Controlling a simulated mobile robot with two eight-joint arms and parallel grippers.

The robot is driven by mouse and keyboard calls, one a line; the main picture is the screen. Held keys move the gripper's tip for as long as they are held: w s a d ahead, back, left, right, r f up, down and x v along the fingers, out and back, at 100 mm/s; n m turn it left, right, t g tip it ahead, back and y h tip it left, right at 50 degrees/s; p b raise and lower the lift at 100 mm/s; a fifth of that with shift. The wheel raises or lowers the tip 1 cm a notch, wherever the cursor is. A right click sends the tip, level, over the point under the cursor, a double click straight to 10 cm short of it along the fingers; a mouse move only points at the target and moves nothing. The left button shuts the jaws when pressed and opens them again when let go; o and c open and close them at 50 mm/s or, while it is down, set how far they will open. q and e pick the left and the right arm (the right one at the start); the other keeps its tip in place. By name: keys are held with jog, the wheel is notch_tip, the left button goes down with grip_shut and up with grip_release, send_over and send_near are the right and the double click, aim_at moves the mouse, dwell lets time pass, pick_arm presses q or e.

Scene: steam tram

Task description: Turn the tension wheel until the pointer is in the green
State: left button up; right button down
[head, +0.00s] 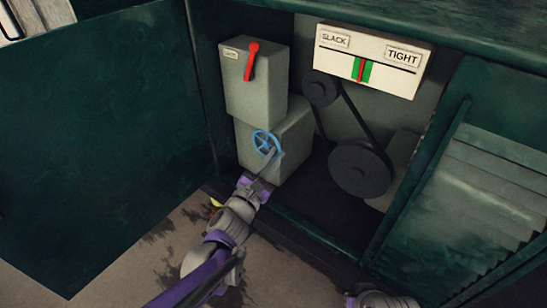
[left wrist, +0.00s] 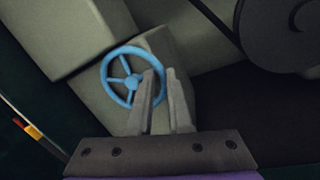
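The blue tension wheel (head: 266,143) is on the front of the lower grey box. It also shows in the left wrist view (left wrist: 125,79). The white gauge (head: 372,60) reads SLACK at left and TIGHT at right; its red pointer (head: 361,69) stands within the green band (head: 367,70). My left gripper (head: 269,156) is at the wheel's lower right. In the left wrist view its fingers (left wrist: 160,72) are a little apart, with the right side of the rim showing at the gap; whether they touch it is unclear.
A red lever (head: 251,61) is on the upper grey box (head: 241,95), above the wheel. A dark belt runs between a small pulley (head: 320,88) and a large pulley (head: 360,168) to the right. Green cabinet doors stand open on both sides (head: 105,130).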

pick_arm(q)
jog(key=o, duration=0.4)
jog(key=shift+d, duration=0.25)
jog(key=shift+c, duration=0.2)
jog(key=shift+a, duration=0.15)
jog(key=shift+s+a, duration=0.1)
jog(key=shift+s, duration=0.15)
jog(key=v, duration=1)
jog(key=shift+s+b, duration=0.2)
jog(key=shift+b, duration=0.2)
